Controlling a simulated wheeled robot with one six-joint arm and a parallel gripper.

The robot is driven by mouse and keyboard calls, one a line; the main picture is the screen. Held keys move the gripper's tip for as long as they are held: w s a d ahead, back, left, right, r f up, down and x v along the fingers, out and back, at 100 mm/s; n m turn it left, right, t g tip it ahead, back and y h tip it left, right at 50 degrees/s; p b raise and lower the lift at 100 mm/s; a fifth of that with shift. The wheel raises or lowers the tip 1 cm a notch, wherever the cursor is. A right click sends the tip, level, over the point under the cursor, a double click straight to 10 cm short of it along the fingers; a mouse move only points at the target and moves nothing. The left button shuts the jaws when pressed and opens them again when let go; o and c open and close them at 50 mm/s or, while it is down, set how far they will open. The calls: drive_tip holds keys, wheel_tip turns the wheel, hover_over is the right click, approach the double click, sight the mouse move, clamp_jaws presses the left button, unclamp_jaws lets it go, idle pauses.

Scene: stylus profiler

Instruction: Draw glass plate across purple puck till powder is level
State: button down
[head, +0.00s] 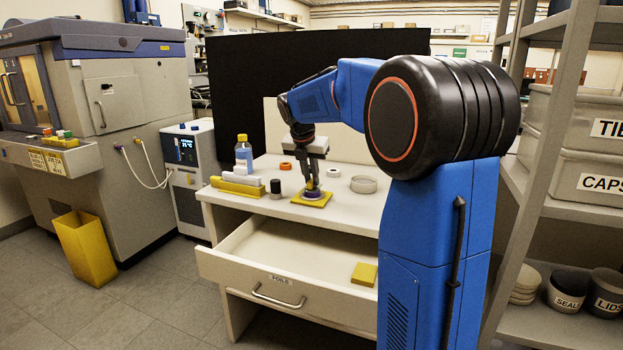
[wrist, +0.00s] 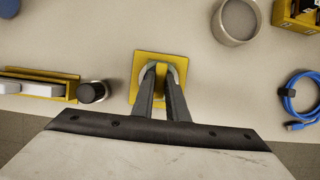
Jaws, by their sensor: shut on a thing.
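The purple puck (head: 312,195) sits on a yellow square pad (head: 325,202) near the front of the bench. In the wrist view the pad (wrist: 147,58) lies under my fingertips, and only a pale curved rim shows on both sides of them. My gripper (head: 311,186) points down directly over the puck; it also shows in the wrist view (wrist: 162,68). It is shut on a thin piece, taken as the glass plate, mostly hidden by the fingers. A little yellow shows between them. I cannot tell whether the plate touches the puck. The powder surface is hidden.
A round grey dish (head: 363,184) stands to the right. A blue cable (wrist: 290,98) lies farther right. Below, an open drawer (head: 300,250) juts out.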

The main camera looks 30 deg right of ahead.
drive_tip(key=shift+r, duration=2.9)
drive_tip(key=shift+f, duration=0.1)
